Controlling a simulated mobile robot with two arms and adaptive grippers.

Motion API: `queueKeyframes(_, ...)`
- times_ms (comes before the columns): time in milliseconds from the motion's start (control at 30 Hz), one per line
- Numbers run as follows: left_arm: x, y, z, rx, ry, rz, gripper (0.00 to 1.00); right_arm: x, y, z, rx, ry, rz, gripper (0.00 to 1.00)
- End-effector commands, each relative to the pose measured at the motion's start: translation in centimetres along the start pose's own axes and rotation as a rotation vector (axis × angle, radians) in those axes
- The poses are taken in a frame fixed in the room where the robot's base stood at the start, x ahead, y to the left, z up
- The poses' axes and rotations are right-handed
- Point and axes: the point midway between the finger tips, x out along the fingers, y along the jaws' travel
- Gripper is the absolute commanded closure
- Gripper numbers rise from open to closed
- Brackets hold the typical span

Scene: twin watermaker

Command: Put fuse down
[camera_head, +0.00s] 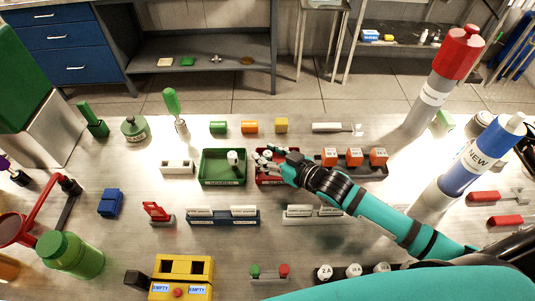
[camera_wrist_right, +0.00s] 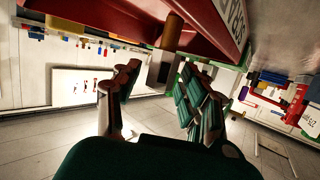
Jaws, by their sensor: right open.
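My right gripper (camera_head: 264,160) is over the red tray (camera_head: 263,182) on the table, its fingers reaching into the tray from the right. In the right wrist view the fingers of my right gripper (camera_wrist_right: 150,90) are spread apart. A piece with a brown, cylinder-like end (camera_wrist_right: 172,32) shows beyond the fingertips, beside the red tray wall (camera_wrist_right: 215,35); I cannot tell whether it is the fuse. The fingers hide part of the red tray's inside in the head view. A small white cylinder (camera_head: 233,157) stands in the green tray (camera_head: 222,182) just left. My left gripper is not in view.
Three orange-topped blocks (camera_head: 354,157) stand in a dark holder right of the red tray. Green, orange and yellow pieces (camera_head: 249,127) lie behind the trays. Label racks (camera_head: 222,217) stand in front. A tall red-capped cylinder (camera_head: 440,80) stands at the back right.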

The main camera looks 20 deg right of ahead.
Motion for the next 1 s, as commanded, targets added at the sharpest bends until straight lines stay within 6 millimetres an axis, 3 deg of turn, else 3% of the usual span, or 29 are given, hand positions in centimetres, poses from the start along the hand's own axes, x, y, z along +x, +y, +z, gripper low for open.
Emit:
queueKeyframes(433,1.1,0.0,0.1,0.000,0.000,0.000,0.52,-6.7,0.1,0.2,0.000,-0.002,0.001,0.57)
queueKeyframes(1000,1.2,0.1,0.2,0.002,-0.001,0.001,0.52,-7.4,0.1,0.0,0.000,0.000,0.001,0.57)
